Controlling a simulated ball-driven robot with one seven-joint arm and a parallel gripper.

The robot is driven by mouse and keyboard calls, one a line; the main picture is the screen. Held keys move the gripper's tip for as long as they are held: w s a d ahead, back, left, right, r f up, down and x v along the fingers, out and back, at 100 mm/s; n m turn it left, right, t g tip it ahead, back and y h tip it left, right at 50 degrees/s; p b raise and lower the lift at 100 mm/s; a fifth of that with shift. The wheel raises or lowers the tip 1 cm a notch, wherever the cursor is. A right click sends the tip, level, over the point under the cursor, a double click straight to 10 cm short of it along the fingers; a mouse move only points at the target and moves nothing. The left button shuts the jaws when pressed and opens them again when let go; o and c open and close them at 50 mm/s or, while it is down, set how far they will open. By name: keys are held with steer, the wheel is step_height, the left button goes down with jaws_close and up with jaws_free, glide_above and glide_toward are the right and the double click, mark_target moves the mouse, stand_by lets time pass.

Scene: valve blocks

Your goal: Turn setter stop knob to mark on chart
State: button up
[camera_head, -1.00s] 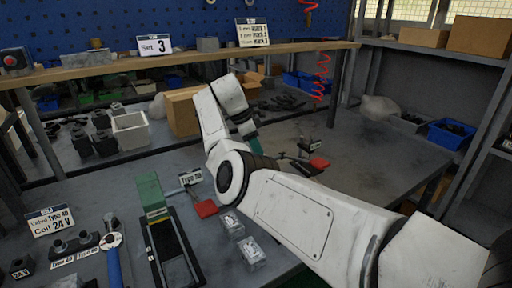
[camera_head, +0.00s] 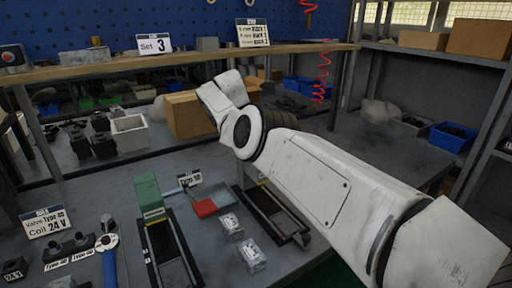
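The chart card (camera_head: 253,33) stands on the shelf at the top, with several lines of text too small to read surely. A sign reading "Set 3" (camera_head: 154,44) stands on the same shelf to its left. Below, a long black fixture with a green block (camera_head: 148,192) lies on the bench, and a second long black fixture (camera_head: 271,214) lies to its right, partly behind my arm. I cannot tell which part is the setter stop knob. My white arm reaches from the lower right toward the middle; its end is folded away, and my gripper is hidden.
Two small clear boxes (camera_head: 232,225) (camera_head: 252,255) sit between the fixtures. A blue-handled tool (camera_head: 109,265) and a "Coil 24 V" card (camera_head: 46,222) are at left.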

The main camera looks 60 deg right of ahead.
stand_by(0.3)
steer(key=o, duration=1)
steer(key=shift+o, duration=0.2)
